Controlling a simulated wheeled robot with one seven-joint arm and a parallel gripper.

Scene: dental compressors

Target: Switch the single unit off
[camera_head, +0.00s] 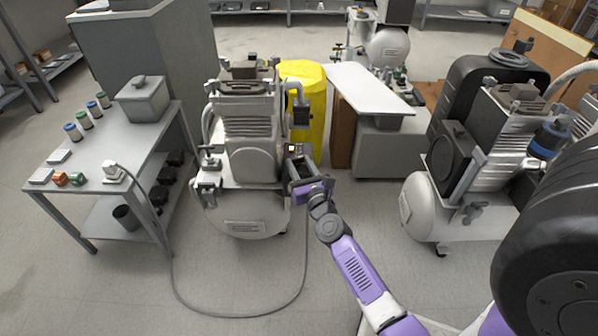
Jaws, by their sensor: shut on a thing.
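A compressor (245,160) with a pale round tank (243,215) and a ribbed motor stands in the middle of the floor. My gripper (297,172) is at its right side, at a small box-like part with a little reddish spot (293,148). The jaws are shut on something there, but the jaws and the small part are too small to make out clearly. I cannot tell the switch's position. A dark box (302,115) hangs higher on the same side. A grey cable (205,313) loops over the floor from a white plug-like thing (114,172) toward the compressor.
A grey table (80,200) with a box (142,98) and several small coloured parts stands at the left. A yellow drum (304,100) and a white-topped cabinet (367,88) stand behind. A larger compressor (470,190) is at the right.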

